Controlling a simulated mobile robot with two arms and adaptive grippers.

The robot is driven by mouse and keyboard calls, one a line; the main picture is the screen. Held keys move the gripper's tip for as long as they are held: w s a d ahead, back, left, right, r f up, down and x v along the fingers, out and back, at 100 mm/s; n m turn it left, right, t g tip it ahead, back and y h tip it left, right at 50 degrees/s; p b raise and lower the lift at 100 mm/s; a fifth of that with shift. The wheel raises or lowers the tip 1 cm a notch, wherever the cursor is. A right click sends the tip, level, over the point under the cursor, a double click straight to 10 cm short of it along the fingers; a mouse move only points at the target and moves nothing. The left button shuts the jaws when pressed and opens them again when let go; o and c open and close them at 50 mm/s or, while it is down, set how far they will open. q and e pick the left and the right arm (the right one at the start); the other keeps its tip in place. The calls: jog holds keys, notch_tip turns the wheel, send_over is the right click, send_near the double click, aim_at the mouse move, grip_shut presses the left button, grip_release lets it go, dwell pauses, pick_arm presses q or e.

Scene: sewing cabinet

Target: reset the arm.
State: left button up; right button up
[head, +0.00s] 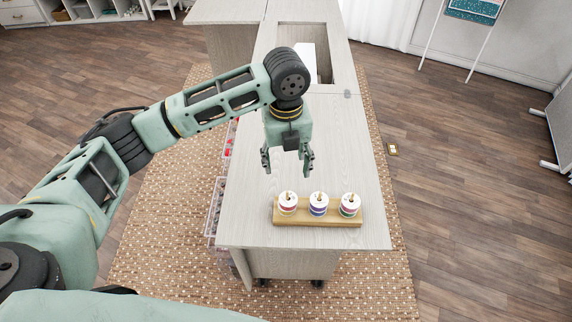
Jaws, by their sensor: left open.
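My left arm reaches in from the left over the sewing cabinet (345,150). My left gripper (287,168) points down above the cabinet top, its fingers apart and nothing between them. It is behind a wooden spool holder (318,220) near the cabinet's front edge. Three thread spools stand upright in a row on the holder: a left one with red (288,204), a middle one with purple-blue (319,205) and a right one with green and red (350,206). The gripper appears apart from them. My right gripper is not in view.
A rectangular opening (323,60) with something white inside is at the back of the cabinet. Clear bins (216,205) hang on its left side. The cabinet top right of the gripper is clear. A woven rug (165,235) lies below.

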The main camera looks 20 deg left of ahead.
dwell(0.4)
pick_arm(q)
jog(key=s+d+f+n+t+h, duration=0.2)
jog(key=s+d+f+n+h, duration=0.2)
jog(key=s+d+f+n, duration=0.7)
jog(key=s+a+f+n+t+y, duration=0.2)
jog(key=s+a+n+y, duration=0.2)
jog(key=s+a+n, duration=1.15)
notch_tip(320, 180, down, 27)
jog(key=n+g+b, duration=0.1)
jog(key=n+g, duration=0.1)
jog(key=s+a+f, duration=0.2)
jog(key=s+f, duration=0.6)
jog(key=s+a+f+g+b, duration=0.1)
jog(key=s+f, duration=0.7)
jog(key=f, duration=0.1)
jog(key=shift+s+a+m, duration=0.2)
jog(key=shift+a+m, duration=0.15)
jog(key=shift+a, duration=0.05)
